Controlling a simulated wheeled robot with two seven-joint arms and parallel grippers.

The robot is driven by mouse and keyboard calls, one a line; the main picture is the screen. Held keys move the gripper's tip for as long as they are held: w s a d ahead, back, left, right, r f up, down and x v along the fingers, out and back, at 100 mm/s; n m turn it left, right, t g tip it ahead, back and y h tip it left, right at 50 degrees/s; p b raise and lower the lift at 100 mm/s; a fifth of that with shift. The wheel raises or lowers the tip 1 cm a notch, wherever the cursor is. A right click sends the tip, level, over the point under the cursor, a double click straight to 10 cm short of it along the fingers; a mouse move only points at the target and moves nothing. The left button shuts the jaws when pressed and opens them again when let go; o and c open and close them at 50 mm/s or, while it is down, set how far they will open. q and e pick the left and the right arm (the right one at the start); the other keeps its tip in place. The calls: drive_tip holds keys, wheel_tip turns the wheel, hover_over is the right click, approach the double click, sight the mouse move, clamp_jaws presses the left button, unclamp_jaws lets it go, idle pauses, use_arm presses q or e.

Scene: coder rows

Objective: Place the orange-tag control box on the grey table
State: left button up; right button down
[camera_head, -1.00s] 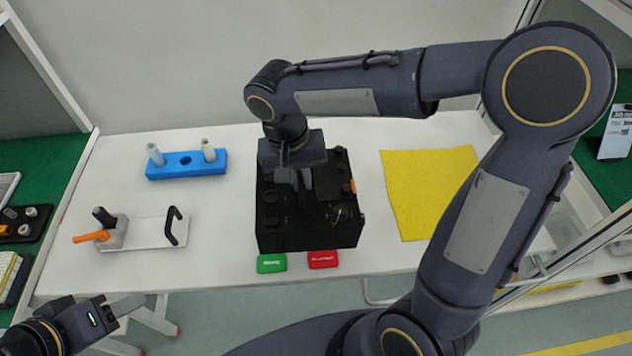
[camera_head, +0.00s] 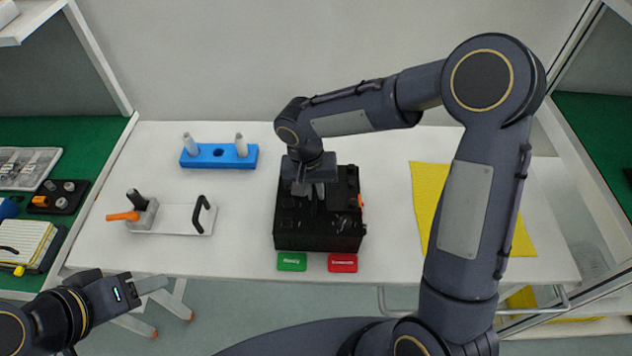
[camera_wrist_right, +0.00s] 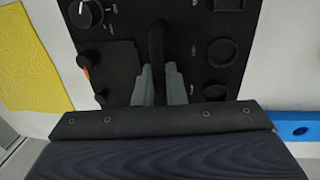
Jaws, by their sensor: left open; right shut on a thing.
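The black control box (camera_head: 318,236) has knobs on top and a small orange tag (camera_head: 361,201) on its right side. It is over the middle of the pale grey-white table (camera_head: 245,225), near the front edge; I cannot tell whether its base touches the top. My right gripper (camera_head: 316,190) comes down from above and is shut on the box's black handle. The right wrist view shows its fingers (camera_wrist_right: 160,85) around the handle (camera_wrist_right: 157,45), with the tag (camera_wrist_right: 84,64) beside it. My left gripper (camera_head: 150,285) is open and empty, off the table's front left.
A blue block with grey pegs (camera_head: 219,156) stands at the back left. A white plate (camera_head: 176,219) with a black handle and orange lever is at the left. A yellow cloth (camera_head: 428,190) lies right. Green (camera_head: 292,262) and red (camera_head: 342,263) labels are at the front edge.

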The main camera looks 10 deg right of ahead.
drive_tip(key=c, duration=1.5)
unclamp_jaws()
drive_tip(key=shift+d, duration=0.15)
wheel_tip(320, 180, up, 12)
drive_tip(key=a, duration=0.1)
drive_tip(key=shift+w+a, duration=0.15)
drive_tip(key=shift+a, duration=0.15)
drive_tip(key=s+d+r+n+t+y, duration=0.1)
drive_tip(key=s+d+r+t+y, duration=0.15)
drive_tip(key=s+d, duration=0.75)
drive_tip(key=s+f+t+y, duration=0.2)
drive_tip(key=s+t+y, duration=0.1)
drive_tip(key=s, duration=0.7)
drive_tip(key=shift+s+d, duration=0.2)
drive_tip(key=shift+n+t, duration=0.25)
drive_tip(key=shift+n, duration=0.05)
